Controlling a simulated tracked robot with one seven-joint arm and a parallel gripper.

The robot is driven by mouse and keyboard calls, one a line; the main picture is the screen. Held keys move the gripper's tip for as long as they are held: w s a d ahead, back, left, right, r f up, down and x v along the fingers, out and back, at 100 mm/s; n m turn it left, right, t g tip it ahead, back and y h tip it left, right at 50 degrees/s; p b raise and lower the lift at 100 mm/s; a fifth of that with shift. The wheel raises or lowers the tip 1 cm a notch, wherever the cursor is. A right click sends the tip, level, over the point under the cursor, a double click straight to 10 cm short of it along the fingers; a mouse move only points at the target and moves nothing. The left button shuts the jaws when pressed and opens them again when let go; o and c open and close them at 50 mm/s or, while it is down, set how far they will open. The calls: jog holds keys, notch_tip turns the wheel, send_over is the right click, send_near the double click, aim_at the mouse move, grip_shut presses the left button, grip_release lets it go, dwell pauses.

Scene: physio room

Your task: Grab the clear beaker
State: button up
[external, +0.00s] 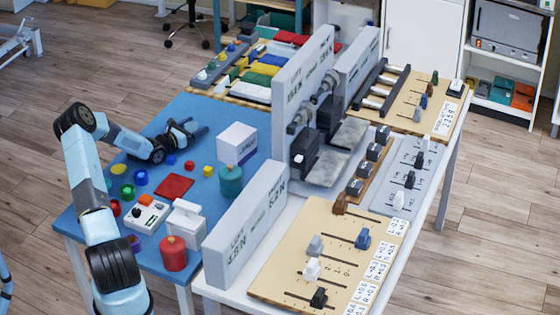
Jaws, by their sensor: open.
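I cannot make out a clear beaker anywhere in the external view; it may be hidden or too faint to see. My gripper (197,129) is open over the far part of the blue tabletop (215,112), behind the small coloured cubes and left of a white box (237,144). Nothing shows between its fingers. I cannot tell its exact height above the table.
Below the gripper lie a red square (174,187), a yellow cube (208,170) and several coloured round pieces. A teal canister (230,181), a red canister (173,254) and a button box (147,214) stand nearer. Upright lettered panels (246,222) border the right side.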

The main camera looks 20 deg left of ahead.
jog(key=shift+w+d, duration=0.1)
jog(key=c, duration=1.1)
jog(key=shift+r, duration=0.2)
